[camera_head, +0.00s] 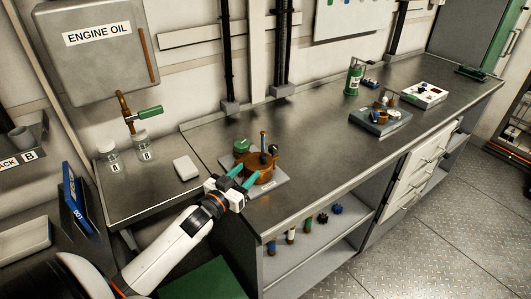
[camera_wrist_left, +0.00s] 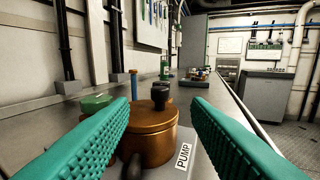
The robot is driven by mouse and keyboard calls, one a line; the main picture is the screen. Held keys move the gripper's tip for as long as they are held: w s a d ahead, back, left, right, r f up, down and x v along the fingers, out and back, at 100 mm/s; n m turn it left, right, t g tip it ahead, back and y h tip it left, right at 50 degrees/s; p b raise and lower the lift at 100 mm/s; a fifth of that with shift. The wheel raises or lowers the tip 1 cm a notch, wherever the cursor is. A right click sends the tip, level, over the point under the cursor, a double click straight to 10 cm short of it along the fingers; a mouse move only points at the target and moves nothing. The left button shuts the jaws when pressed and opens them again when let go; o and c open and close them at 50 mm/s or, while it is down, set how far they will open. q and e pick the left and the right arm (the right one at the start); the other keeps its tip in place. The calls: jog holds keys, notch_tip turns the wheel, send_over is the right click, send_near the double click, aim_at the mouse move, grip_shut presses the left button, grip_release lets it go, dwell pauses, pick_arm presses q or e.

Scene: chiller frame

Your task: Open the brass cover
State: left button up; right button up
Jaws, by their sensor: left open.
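The brass cover (camera_head: 262,161) is a round brown-orange lid on the pump, which sits on a pale base plate (camera_head: 277,186) on the metal workbench. In the left wrist view the cover (camera_wrist_left: 150,122) has a black knob (camera_wrist_left: 160,95) on top and appears closed; the plate carries a PUMP label (camera_wrist_left: 184,157). My left gripper (camera_head: 243,176) is open, its teal fingers pointing at the pump from the near side. In the left wrist view the fingers (camera_wrist_left: 160,112) stand apart on either side of the cover; contact cannot be told. My right gripper is not in view.
A green cap (camera_head: 241,146) and an upright post (camera_head: 263,140) stand close by the cover. Glass jars (camera_head: 144,147) and a white block (camera_head: 185,167) lie left on the bench. A grey tray (camera_head: 380,121) stands further right. The bench between is clear.

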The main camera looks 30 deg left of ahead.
aim_at(261, 158)
pick_arm(q)
jog(key=w, duration=0.3)
jog(key=shift+w+r+p, duration=0.25)
jog(key=shift+p, duration=0.05)
jog(key=w, duration=0.5)
jog(key=shift+w+f+p, duration=0.2)
jog(key=shift+f+p, duration=0.05)
jog(key=shift+p, duration=0.05)
jog(key=shift+w, duration=0.4)
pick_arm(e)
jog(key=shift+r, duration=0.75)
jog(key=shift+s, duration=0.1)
pick_arm(q)
grip_shut()
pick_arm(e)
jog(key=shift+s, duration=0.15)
